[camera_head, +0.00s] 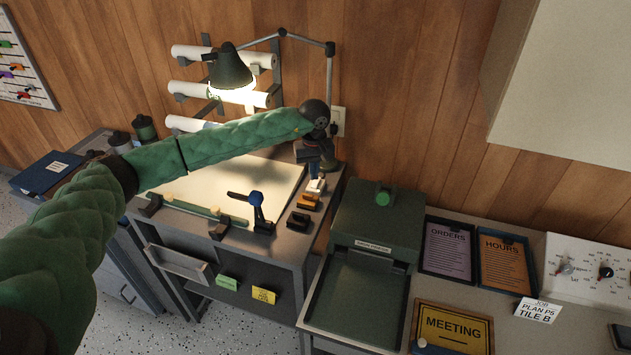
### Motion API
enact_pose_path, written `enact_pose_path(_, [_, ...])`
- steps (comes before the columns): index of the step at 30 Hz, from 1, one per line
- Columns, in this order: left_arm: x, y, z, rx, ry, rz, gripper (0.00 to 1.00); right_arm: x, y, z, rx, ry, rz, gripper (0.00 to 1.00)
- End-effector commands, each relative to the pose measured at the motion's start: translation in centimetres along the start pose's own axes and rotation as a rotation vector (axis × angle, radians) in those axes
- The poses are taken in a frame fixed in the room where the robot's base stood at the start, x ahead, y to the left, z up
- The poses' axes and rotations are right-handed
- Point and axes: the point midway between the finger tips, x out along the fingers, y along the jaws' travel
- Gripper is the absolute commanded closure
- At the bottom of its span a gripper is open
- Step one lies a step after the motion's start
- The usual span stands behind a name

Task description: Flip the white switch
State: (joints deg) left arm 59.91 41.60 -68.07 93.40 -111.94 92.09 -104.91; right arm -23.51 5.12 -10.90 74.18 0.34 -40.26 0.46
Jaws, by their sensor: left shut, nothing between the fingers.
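A small white switch (316,186) stands at the back of a short row on the right edge of the drafting desk, in front of an orange switch (308,201) and a black one (298,219) as the row runs toward me. My left arm reaches across the desk in a green quilted sleeve. My left gripper (318,170) points down, shut and empty, just above and behind the white switch. I cannot tell whether its tips touch the switch. The switch's lever position is too small to tell. My right gripper is out of view.
A blue-knobbed lever (257,205) stands left of the switches. A lit lamp (230,70) hangs over the desk behind my arm. A white wall plate (338,120) is behind my wrist. A green machine (377,230) stands to the right, beside document trays (449,277).

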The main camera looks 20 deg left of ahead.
Motion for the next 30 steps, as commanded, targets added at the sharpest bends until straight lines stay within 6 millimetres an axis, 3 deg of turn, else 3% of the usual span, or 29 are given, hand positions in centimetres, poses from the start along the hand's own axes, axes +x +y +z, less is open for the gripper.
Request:
enact_pose_path(19, [-4.2,0.0,0.0,0.000,0.001,-0.001,1.00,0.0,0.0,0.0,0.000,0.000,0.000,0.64])
enact_pose_path(30, [-4.5,0.0,0.0,-0.001,0.000,0.000,1.00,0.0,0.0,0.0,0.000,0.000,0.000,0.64])
